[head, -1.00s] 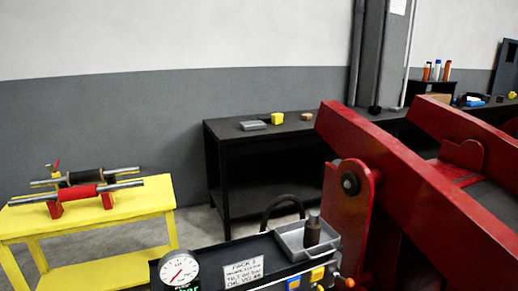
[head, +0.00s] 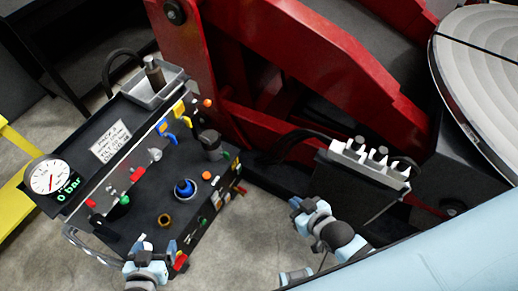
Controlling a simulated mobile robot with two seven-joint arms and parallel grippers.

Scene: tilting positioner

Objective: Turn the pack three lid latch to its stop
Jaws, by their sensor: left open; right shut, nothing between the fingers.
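The black pack box stands at lower left in the head view, with a white label (head: 110,142) reading "PACK 3" and a gauge (head: 48,177) showing 0 bar. Its top (head: 140,205) carries a blue knob (head: 185,188), a brass ring (head: 164,220), a dark cylinder (head: 210,143) and small coloured levers. I cannot tell which part is the lid latch. My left gripper (head: 157,248) is open at the box's near edge, below the brass ring. My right gripper (head: 302,207) is shut and empty, right of the box, apart from it.
A grey tray (head: 157,95) with a metal cylinder sits at the box's far end. The red positioner frame (head: 310,50) rises behind. A dark block with a white manifold (head: 365,162) stands near my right gripper. A round grey table (head: 485,50) is at upper right.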

